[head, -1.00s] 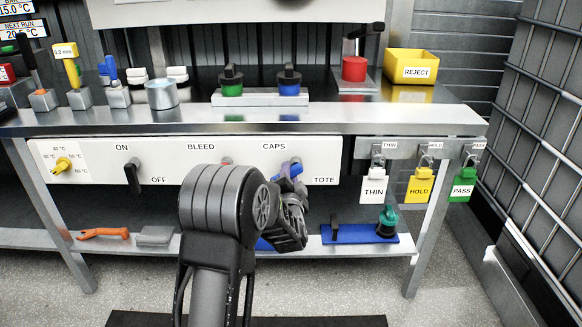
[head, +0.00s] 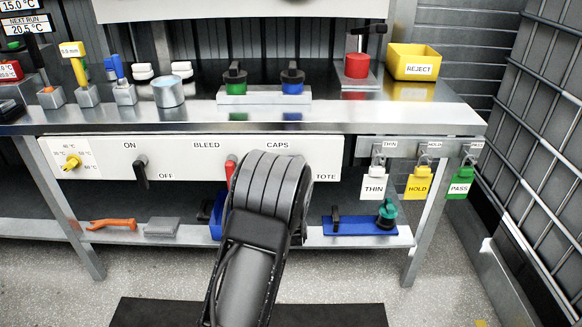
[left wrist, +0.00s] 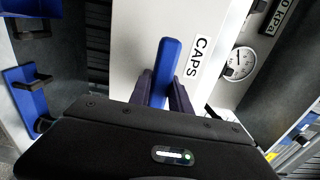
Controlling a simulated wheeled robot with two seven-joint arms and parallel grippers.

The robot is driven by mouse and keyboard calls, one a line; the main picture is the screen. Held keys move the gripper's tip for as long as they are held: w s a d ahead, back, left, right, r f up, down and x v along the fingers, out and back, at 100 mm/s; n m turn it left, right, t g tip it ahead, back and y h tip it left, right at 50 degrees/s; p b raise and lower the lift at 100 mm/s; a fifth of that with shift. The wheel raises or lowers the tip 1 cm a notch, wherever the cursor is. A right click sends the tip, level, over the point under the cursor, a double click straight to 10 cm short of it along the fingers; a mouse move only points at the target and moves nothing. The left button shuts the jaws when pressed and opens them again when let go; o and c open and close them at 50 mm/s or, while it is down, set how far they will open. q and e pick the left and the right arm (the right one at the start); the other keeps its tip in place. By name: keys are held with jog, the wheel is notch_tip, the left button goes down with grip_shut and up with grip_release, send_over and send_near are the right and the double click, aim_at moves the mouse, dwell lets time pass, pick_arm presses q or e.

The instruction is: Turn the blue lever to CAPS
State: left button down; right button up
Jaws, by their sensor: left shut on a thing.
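The blue lever (left wrist: 168,58) stands out from the white panel (left wrist: 130,30) in the left wrist view, just beside the CAPS label (left wrist: 198,56). My left gripper (left wrist: 161,92) is shut on it, one dark finger on each side. In the head view the CAPS label (head: 277,144) and the TOTE label (head: 325,177) show on the panel. There my left arm hides the lever and the gripper. My right gripper is not in view.
A red lever (head: 231,167) under BLEED is close left of my arm, and a black ON/OFF lever (head: 140,168) is farther left. Padlocks with tags hang at right, such as the yellow HOLD one (head: 418,184). A gauge (left wrist: 240,62) is right of CAPS.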

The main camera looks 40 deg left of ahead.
pick_arm(q)
jog(key=c, duration=1.2)
grip_release()
jog(key=v, duration=0.7)
jog(key=shift+s+d+p, duration=0.3)
jog(key=shift+p, duration=0.05)
